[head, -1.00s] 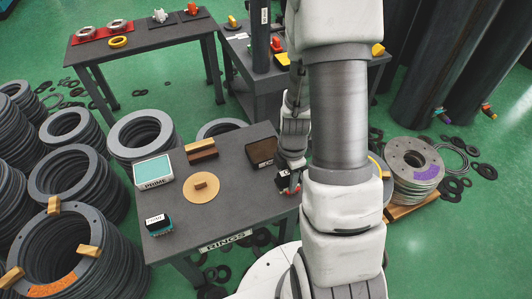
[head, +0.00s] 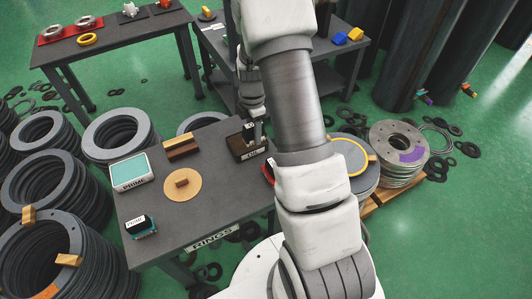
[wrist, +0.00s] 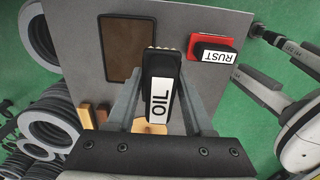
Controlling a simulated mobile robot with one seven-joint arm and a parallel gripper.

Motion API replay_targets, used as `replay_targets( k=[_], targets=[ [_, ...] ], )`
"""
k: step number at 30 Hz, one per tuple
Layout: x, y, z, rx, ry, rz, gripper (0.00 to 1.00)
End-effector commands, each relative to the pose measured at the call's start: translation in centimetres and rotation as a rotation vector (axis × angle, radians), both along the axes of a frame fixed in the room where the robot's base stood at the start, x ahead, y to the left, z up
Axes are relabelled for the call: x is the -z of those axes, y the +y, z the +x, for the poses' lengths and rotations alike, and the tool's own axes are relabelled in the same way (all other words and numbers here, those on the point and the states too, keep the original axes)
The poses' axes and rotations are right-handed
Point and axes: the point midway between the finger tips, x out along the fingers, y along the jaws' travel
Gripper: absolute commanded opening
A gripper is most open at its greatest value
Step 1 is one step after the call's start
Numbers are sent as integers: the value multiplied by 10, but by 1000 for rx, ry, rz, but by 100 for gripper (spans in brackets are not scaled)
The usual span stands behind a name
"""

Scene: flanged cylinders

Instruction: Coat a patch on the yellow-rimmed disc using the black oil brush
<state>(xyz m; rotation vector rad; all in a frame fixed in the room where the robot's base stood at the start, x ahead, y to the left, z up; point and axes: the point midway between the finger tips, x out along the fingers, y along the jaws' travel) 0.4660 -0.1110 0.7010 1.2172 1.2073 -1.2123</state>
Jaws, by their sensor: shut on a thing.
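My gripper (head: 253,127) is shut on the black oil brush (wrist: 160,85), whose white label reads OIL. In the head view the brush (head: 250,134) is over the dark brown oil tray (head: 240,151); whether it touches it I cannot tell. The wrist view shows the tray (wrist: 130,50) beyond the bristle end. The yellow-rimmed disc (head: 344,158) lies on a stack at the right, partly hidden by my arm. It is not in the wrist view.
The RUST brush (wrist: 214,52) sits on a red tray beside the oil tray. The table (head: 165,225) also holds a teal PRIME tray (head: 130,172), a teal-bristled brush (head: 139,226), a tan disc (head: 183,185) and wooden blocks. Ring stacks flank it at left. A grey disc stack (head: 398,140) stands far right.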

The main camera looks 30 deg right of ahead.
Motion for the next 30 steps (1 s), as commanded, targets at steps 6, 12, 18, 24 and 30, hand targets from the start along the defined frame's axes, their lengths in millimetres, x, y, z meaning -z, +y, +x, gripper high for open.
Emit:
replay_targets(
  k=[6,12,18,24,30],
  targets=[
    [-2,4,41,-4,-1,-3,7],
    [-4,6,53,-3,2,-3,7],
    [4,6,54,-3,2,-3,7],
    [23,6,54,-4,2,-4,7],
    [44,7,54,-4,2,-3,7]
  ],
)
